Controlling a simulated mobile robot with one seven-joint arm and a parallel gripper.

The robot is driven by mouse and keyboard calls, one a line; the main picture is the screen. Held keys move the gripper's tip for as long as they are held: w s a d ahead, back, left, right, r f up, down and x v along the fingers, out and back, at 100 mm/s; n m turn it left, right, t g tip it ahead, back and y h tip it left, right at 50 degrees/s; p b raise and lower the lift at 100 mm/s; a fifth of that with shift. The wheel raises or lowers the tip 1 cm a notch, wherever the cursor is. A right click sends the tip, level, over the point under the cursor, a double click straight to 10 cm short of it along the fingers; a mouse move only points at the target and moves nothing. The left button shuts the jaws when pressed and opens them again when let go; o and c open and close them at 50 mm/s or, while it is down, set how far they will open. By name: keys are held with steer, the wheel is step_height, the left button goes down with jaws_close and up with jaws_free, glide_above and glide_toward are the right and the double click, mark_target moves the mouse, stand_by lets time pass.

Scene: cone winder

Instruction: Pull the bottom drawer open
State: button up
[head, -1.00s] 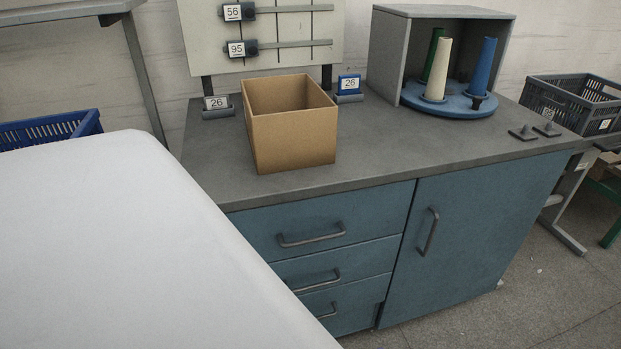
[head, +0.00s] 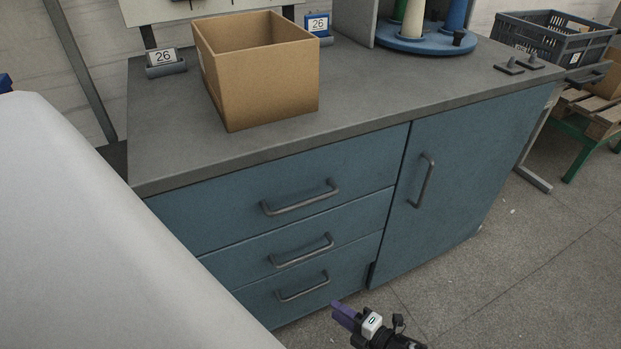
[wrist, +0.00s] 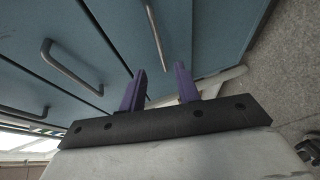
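The blue bottom drawer (head: 345,270) is the lowest of three in the cabinet in the head view, and its front looks flush with the others. Its grey bar handle (head: 302,287) runs across the front. My gripper (head: 343,312) shows at the lower edge of the head view, low in front of the cabinet and to the right of that handle, apart from it. In the wrist view my gripper (wrist: 160,68) has its two purple fingers spread with nothing between them. Bar handles and blue fronts lie beyond the fingers there; I cannot tell which handle is which.
The middle drawer handle (head: 302,250) and top drawer handle (head: 300,198) are above. A cupboard door (head: 465,165) is to the right. A cardboard box (head: 265,85) stands on the worktop (head: 385,90). A white surface covers the left.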

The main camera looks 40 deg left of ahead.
steer(key=a+f, duration=0.2)
steer(key=a, duration=0.7)
steer(key=shift+a+b, duration=0.3)
steer(key=shift+a, duration=0.05)
jaws_close()
steer(key=shift+s, duration=0.1)
